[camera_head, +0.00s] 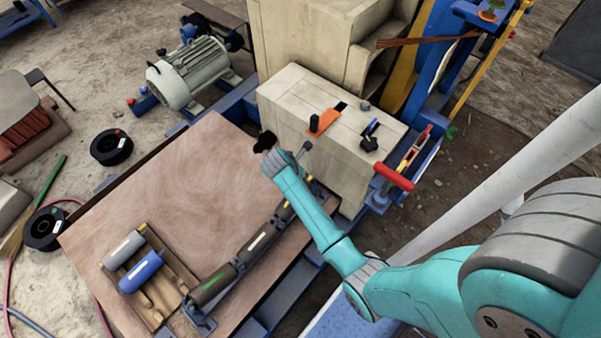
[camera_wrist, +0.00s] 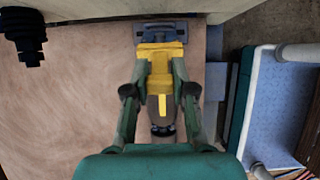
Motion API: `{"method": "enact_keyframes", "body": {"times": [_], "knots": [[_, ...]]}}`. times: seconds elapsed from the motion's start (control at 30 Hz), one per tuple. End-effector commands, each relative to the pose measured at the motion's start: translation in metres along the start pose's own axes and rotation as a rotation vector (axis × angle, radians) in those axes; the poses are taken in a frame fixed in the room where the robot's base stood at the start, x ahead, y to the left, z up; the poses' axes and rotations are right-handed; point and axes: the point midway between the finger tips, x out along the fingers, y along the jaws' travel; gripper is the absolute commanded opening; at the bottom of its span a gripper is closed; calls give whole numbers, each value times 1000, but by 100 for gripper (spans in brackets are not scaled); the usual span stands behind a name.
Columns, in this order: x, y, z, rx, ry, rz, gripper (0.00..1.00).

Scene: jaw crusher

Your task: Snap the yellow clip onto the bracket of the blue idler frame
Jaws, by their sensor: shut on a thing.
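My gripper (camera_wrist: 160,92) has its two fingers closed on the sides of the yellow clip (camera_wrist: 161,60). The clip lies in line with a blue bracket (camera_wrist: 160,33) of the idler frame, at the top of the wrist view. Their edges meet in the picture, but I cannot tell whether the clip is seated or only above it. A dark roller end (camera_wrist: 162,131) shows below the clip, between the fingers. In the head view the idler frame (camera_head: 201,320) with its dark rollers runs along the right edge of the wooden board. My arm hides its far end there, and the clip is not clear.
The wooden board (camera_head: 190,190) carries a pallet with a grey roller (camera_head: 124,250) and a blue roller (camera_head: 141,271). A tall beige block (camera_head: 330,120) with tools on top stands close beside my gripper. A black ribbed part (camera_wrist: 25,35) is at the wrist view's upper left.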

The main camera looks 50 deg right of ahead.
Motion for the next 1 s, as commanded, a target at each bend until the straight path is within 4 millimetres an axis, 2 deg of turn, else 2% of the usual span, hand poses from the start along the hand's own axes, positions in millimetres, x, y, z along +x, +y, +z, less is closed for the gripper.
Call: {"method": "enact_keyframes", "body": {"times": [0.87,0.9,1.0], "knots": [[19,0,0,0,0,0,0],[19,0,0,0,0,1,30],[19,0,0,0,0,1,54]]}}
